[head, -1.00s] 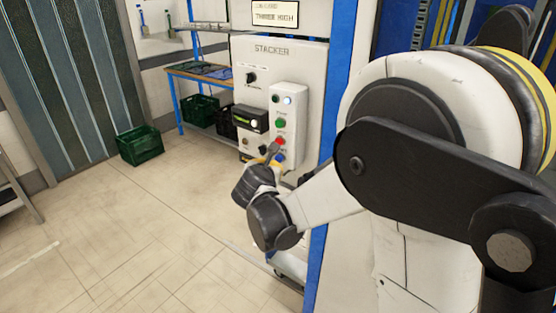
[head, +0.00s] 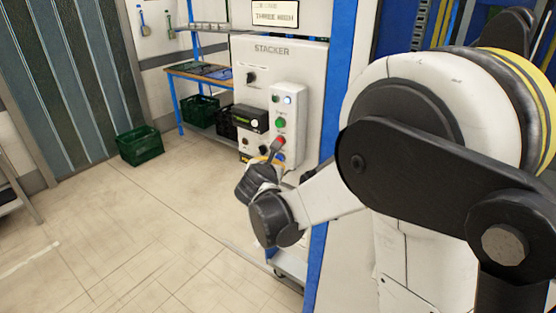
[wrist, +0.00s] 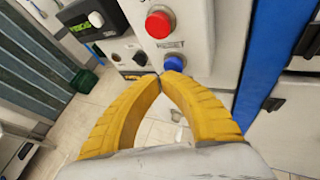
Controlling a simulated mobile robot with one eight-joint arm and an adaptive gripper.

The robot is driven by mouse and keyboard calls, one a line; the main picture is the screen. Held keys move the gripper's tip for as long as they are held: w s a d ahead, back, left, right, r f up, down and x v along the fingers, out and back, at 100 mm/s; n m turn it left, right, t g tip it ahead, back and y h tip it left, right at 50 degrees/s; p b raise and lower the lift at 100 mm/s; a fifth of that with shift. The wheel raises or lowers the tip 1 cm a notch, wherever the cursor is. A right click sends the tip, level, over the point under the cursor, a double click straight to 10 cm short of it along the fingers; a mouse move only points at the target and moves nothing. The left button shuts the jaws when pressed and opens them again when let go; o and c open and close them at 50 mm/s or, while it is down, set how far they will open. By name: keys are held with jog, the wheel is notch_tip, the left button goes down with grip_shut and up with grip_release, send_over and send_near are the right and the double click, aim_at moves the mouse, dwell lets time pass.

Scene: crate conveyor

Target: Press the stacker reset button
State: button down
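The STACKER cabinet (head: 262,75) is white and carries a raised button box (head: 299,92). On the box are a lit white button, a green button (head: 280,123), a red button (head: 279,141) and, lowest, a blue button (head: 280,158). In the wrist view the red button (wrist: 159,24) stands above the blue button (wrist: 173,62). My gripper (wrist: 166,75) has its yellow fingertips together, empty, just in front of and below the blue button. I cannot tell whether they touch it.
Left of the box, the cabinet has a black unit with a green display (head: 250,119) and a dark knob (head: 251,77). A blue post (head: 327,150) stands close on the right.

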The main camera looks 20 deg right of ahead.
jog(key=shift+w+d, duration=0.25)
jog(key=shift+d, duration=0.15)
dwell(0.5)
jog(key=shift+a, duration=0.15)
jog(key=shift+s+a, duration=0.5)
jog(key=shift+a, duration=0.05)
jog(key=s+a, duration=0.1)
jog(key=a, duration=0.1)
jog(key=s+a, duration=0.2)
jog(key=shift+b, duration=0.3)
dwell(0.4)
dwell(0.5)
